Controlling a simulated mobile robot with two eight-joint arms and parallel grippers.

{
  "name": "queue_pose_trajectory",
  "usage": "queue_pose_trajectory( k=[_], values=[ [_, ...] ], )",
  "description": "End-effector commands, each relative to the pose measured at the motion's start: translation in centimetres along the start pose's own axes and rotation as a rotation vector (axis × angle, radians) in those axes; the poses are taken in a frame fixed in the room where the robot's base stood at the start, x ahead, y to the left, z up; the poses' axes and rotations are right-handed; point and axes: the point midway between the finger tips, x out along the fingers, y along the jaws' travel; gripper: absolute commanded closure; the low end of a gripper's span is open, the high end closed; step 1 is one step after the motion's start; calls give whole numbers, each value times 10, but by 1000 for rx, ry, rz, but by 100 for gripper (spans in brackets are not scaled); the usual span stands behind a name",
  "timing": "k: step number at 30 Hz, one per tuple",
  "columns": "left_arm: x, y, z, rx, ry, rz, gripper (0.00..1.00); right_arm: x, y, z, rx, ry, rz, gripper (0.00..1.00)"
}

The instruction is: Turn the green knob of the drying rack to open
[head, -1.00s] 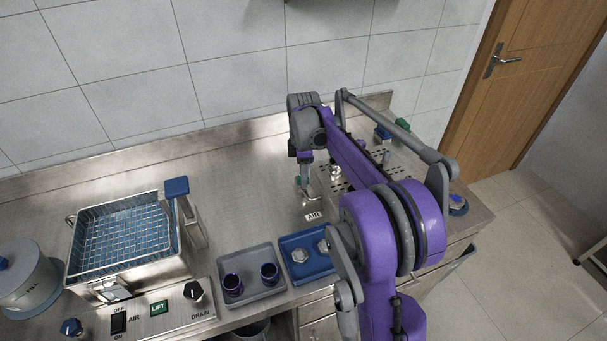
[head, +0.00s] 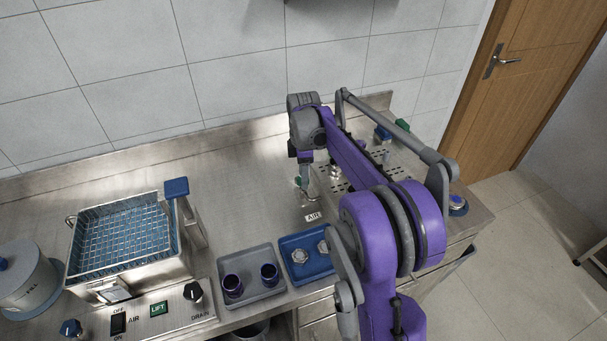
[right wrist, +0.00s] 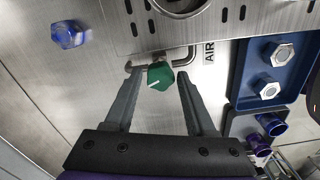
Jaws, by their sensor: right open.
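The green knob (right wrist: 160,76) has a white pointer line and sits on the front of the drying rack, beside the AIR label. The rack's perforated metal top (right wrist: 218,14) shows at the top of the right wrist view and partly behind my arm in the head view (head: 405,150). My right gripper (right wrist: 158,74) is open, with one finger on each side of the knob. A gap shows beside the right finger; contact on the left is unclear. In the head view, the knob (head: 298,181) is small and partly hidden by my right gripper (head: 305,188). My left gripper is out of view.
A blue tray (head: 287,245) with metal nuts and a grey tray (head: 262,292) with purple cups lie left of my arm. A wire basket sits in a metal tank (head: 150,281) at left, behind a switch panel (head: 178,323). The counter (head: 235,195) between is clear.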

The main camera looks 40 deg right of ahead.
Motion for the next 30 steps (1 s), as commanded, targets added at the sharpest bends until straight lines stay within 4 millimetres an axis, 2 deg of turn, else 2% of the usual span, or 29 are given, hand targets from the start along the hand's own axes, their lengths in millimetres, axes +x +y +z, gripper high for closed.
queue_pose_trajectory(
  k=[5, 12, 18, 22, 30],
  values=[
    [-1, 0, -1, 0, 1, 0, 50, -21, 0, 0, 0, 0, 0, 44],
    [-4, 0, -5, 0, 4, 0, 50, -71, 0, 0, 0, 0, 0, 44],
    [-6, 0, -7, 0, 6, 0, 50, -99, 0, 0, 0, 0, 0, 44],
    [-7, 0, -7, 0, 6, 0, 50, -107, 0, 0, 0, 0, 0, 44],
    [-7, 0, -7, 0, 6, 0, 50, -107, 0, 0, 0, 0, 0, 44]
  ],
)
